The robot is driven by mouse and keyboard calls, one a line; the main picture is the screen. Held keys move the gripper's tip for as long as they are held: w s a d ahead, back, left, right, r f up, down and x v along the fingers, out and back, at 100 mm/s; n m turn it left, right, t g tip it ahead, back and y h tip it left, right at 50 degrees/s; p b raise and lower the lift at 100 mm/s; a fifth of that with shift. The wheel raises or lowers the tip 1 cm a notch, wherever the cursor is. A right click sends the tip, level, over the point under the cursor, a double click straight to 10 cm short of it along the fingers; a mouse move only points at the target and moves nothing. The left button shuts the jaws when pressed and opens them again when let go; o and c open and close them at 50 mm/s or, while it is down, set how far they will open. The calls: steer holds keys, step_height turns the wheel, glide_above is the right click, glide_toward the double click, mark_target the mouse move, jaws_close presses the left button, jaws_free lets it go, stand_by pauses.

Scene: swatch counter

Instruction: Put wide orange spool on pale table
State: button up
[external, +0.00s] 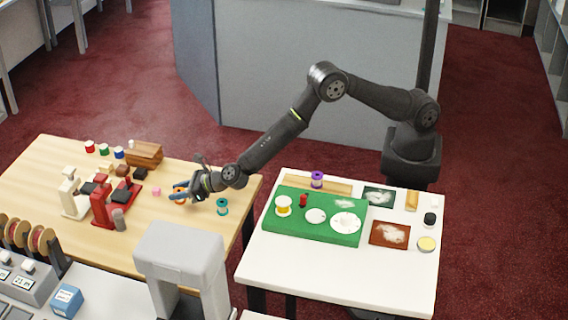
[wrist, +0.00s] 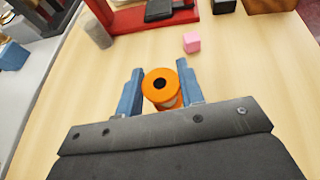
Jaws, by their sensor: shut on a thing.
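The wide orange spool (wrist: 158,88) stands between the blue fingers of my gripper (wrist: 160,92) in the wrist view, with its round top and dark centre hole showing. My gripper is shut on it. In the external view my gripper (external: 181,194) is low over the right part of the wooden table (external: 160,240); the spool is mostly hidden there by the fingers. I cannot tell whether the spool touches the wood. The pale table (external: 335,284) stands to the right, across a gap, with a green mat (external: 278,230) on it.
A teal spool (external: 222,206) stands just right of my gripper, and a pink cube (wrist: 192,42) lies nearby. The pale table holds white discs, a yellow-and-white spool (external: 283,205), a purple spool (external: 317,179) and a brown tray (external: 375,239). Its front strip is clear.

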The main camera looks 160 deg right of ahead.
steer(key=shift+f, duration=1.35)
steer(key=shift+f, duration=0.1)
steer(key=o, duration=1)
steer(key=shift+o, duration=0.2)
steer(key=shift+a+r, duration=0.25)
steer(key=v, duration=1.1)
steer(key=shift+s+a, duration=0.15)
steer(key=shift+a, duration=0.1)
